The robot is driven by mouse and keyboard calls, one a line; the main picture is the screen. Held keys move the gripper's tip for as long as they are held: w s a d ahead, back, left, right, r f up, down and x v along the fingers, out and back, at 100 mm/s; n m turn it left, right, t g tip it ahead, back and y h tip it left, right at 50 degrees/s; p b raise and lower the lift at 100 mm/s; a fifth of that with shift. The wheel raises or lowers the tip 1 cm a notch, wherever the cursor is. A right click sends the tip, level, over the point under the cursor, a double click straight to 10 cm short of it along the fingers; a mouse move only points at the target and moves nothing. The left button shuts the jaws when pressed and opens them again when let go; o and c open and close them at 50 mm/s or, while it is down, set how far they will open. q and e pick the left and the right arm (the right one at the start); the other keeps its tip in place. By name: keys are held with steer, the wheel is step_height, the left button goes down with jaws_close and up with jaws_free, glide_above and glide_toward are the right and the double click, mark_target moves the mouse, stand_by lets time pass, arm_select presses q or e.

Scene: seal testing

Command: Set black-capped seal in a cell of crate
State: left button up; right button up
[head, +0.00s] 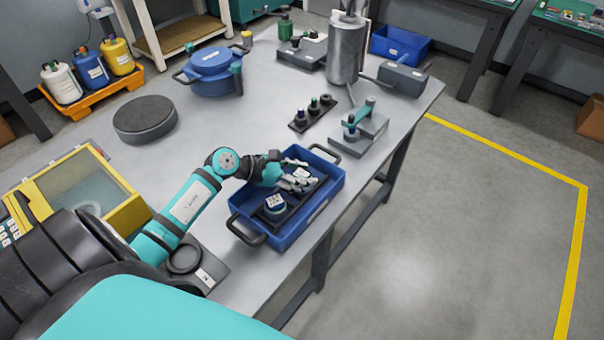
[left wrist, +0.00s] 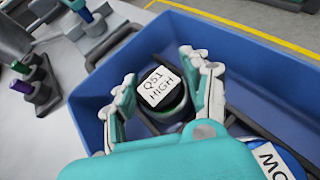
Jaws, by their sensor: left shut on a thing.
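The blue crate (head: 318,209) stands on the table with dark cell frames inside; its wall also shows in the left wrist view (left wrist: 250,50). My left gripper (head: 300,174) is inside the crate's far part, its fingers on both sides of the black-capped seal (left wrist: 158,90). That seal has a white label reading like "QS1 HIGH", with a dark edge around it and a greenish body below. The fingers are shut on it. Its base is hidden, so I cannot tell whether it touches the cell floor. My right gripper is not in view.
A second labelled piece (head: 275,203) sits in the crate's near cell. A dark rack (head: 300,126) with small coloured-top pieces and a grey fixture (head: 360,140) stand beyond the crate. The crate's black handles (head: 246,232) stick out at its ends.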

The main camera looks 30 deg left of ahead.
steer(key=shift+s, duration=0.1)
arm_select(q)
steer(key=o, duration=1)
steer(key=shift+f, duration=0.1)
steer(key=o, duration=0.5)
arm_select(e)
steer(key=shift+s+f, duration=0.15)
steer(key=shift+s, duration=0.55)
arm_select(q)
steer(key=shift+r, duration=0.25)
steer(key=b+v, duration=0.2)
steer(key=v, duration=1)
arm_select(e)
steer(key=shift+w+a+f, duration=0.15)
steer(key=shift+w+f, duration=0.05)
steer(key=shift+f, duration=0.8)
arm_select(q)
steer(key=shift+f, duration=0.1)
